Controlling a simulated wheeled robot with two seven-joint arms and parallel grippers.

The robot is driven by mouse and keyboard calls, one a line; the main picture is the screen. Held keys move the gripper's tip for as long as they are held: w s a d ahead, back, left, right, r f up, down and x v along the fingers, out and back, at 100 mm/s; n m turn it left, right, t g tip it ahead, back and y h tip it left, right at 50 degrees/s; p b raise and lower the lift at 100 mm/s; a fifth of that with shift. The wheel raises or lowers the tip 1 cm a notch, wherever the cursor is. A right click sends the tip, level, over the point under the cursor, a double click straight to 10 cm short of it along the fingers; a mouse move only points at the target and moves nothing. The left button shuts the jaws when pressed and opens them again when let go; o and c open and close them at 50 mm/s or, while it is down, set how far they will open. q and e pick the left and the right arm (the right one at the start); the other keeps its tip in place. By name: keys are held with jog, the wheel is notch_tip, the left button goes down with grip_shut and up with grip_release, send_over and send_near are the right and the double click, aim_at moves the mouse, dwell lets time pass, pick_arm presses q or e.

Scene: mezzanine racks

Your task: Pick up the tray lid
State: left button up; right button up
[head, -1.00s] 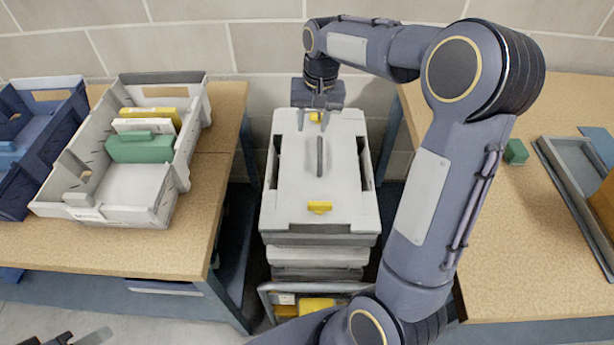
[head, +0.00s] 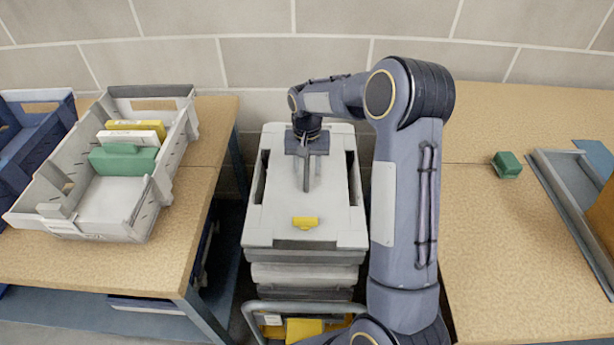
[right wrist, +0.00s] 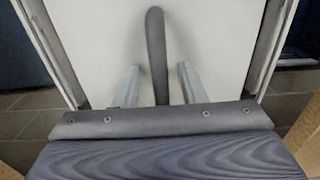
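The tray lid (head: 272,214) is a pale grey cover with a dark raised handle (head: 307,177) along its middle and a yellow latch (head: 305,223) at its near end. It lies on top of a stack of trays between two tables. My right gripper (head: 306,157) is over the far part of the lid, at the handle. In the right wrist view its two fingers (right wrist: 158,85) are apart, one on each side of the handle (right wrist: 156,45), with gaps to it. My left gripper is not in view in the head view now.
The stack stands on a cart with a grey rail (head: 262,308). On the left table, a grey crate (head: 167,195) holds several boxes, beside a blue crate (head: 48,135). The right table has a green block (head: 507,165) and a grey tray (head: 570,205). A wall stands close behind.

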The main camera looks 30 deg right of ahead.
grip_shut()
jog(key=shift+r, duration=0.25)
